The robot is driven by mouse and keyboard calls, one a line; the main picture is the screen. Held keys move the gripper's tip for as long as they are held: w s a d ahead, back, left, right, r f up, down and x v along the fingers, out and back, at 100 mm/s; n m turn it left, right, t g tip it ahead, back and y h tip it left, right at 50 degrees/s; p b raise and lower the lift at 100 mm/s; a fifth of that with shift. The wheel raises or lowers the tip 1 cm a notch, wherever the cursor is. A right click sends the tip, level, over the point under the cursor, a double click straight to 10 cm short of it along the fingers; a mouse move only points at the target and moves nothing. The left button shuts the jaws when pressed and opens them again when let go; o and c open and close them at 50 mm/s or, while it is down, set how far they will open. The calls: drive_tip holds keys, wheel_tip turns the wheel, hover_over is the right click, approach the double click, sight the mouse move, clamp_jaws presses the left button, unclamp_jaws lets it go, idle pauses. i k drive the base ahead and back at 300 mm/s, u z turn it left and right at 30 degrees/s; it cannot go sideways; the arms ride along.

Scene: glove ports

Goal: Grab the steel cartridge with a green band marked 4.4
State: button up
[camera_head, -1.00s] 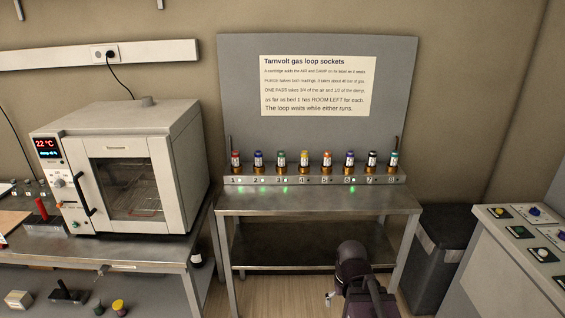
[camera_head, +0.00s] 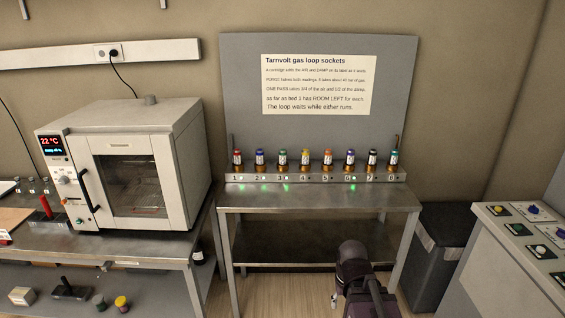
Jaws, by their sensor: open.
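Several upright cartridges stand in a row in a numbered socket rail on the steel bench, each with a coloured top and a pale label. The labels are too small to read, so I cannot tell which, if any, is marked 4.4. My dark arm rises at the bottom centre, in front of the bench. A small pale part of my gripper (camera_head: 334,299) shows at its left, low and well apart from the cartridges. I see nothing held.
The socket rail (camera_head: 318,178) has green lights by some numbers. A sign panel (camera_head: 318,85) stands behind it. An oven (camera_head: 125,170) stands on the left bench, with small items on the shelf below. A dark bin (camera_head: 437,262) and control console (camera_head: 520,240) are right. The bench front top (camera_head: 315,199) is clear.

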sight(281, 152)
drive_tip(key=k, duration=1.25)
drive_tip(key=z, duration=0.45)
drive_tip(key=i, duration=2.2)
drive_tip(key=u, duration=0.7)
drive_tip(key=i, duration=0.45)
drive_tip(key=u, duration=0.3)
